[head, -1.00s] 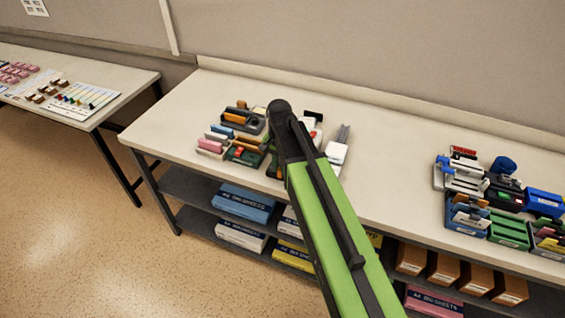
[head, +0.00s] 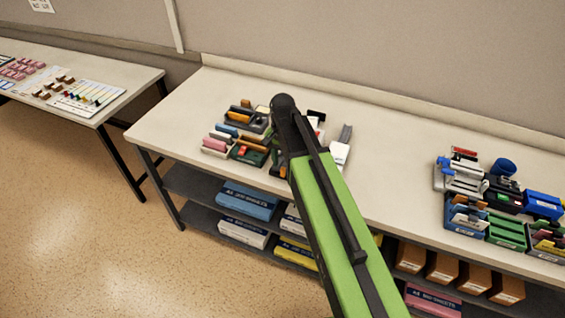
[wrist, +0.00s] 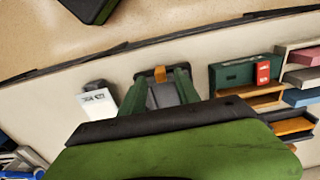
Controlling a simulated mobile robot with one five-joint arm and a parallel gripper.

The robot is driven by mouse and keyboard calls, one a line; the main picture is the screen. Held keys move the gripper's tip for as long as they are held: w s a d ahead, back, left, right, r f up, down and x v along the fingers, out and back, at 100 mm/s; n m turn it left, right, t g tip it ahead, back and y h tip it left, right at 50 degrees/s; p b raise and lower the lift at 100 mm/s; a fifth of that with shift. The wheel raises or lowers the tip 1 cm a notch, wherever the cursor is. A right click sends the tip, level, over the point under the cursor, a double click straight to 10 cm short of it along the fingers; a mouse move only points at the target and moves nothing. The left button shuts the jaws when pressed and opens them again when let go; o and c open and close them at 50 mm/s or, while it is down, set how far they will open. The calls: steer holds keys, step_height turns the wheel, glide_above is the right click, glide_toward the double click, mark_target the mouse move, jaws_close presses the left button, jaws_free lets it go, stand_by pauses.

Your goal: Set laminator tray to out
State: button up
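In the head view my arm hides most of this spot. A dark green unit with a red block (wrist: 262,72) is right of it; it also shows in the head view (head: 249,153).
A white device (wrist: 98,101) stands left of the green device in the wrist view. Pink and blue trays (wrist: 303,75) are at the right. In the head view, another device cluster (head: 506,233) is at the bench's right. The bench top (head: 400,170) between the clusters is clear.

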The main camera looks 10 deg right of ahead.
step_height(320, 180, up, 15)
steer(key=p, duration=1.3)
steer(key=shift+f, duration=0.2)
steer(key=s+d+f+n+b, duration=0.2)
steer(key=s+f+b, duration=0.3)
steer(key=f+b, duration=0.3)
steer(key=s+d+f+n+b, duration=0.3)
steer(key=s+f+n+b, duration=0.1)
steer(key=f+b, duration=0.5)
steer(key=shift+s+d, duration=0.2)
steer(key=shift+s, duration=0.5)
steer(key=shift+f, duration=0.1)
